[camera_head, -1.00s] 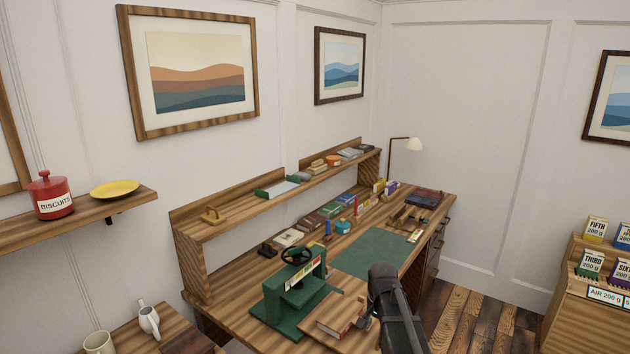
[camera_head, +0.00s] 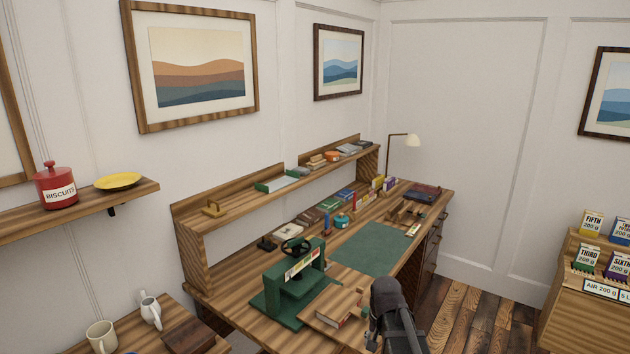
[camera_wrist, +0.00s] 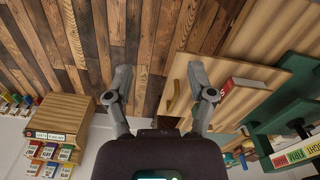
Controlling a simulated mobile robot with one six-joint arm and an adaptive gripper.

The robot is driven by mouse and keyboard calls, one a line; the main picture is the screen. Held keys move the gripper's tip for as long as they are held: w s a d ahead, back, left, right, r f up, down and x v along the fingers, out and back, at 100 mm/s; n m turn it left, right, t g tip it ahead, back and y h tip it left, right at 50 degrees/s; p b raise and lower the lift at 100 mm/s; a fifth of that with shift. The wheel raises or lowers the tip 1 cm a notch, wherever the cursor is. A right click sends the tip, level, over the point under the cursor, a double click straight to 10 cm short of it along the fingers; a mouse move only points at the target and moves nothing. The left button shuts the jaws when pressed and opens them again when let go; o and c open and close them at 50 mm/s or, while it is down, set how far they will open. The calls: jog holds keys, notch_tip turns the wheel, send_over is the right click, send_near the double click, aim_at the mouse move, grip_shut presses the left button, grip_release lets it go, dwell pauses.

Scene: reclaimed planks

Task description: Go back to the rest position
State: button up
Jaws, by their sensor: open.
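My gripper shows in the wrist view (camera_wrist: 163,95) with its two grey fingers spread wide and nothing between them. In the head view my dark arm (camera_head: 388,310) rises at the bottom centre, in front of the desk's near edge; the fingertips are hard to make out there. A red-and-white book (camera_head: 335,305) lies on a wooden board (camera_head: 352,287) beside the green press (camera_head: 290,290) on the desk. The book (camera_wrist: 238,84) also shows in the wrist view, right of my gripper and apart from it.
The desk (camera_head: 225,285) carries a green mat (camera_head: 372,248) and several small items. A shelf (camera_head: 240,213) runs behind it. A wooden cabinet (camera_head: 580,320) with labelled packets stands at right. Plank floor (camera_head: 470,315) lies open between desk and cabinet.

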jog(key=s+f+n+b, duration=0.2)
jog(key=s+n, duration=0.2)
jog(key=s, duration=0.6)
jog(key=shift+f+n, duration=0.2)
jog(key=shift+n, duration=0.1)
dwell(1.0)
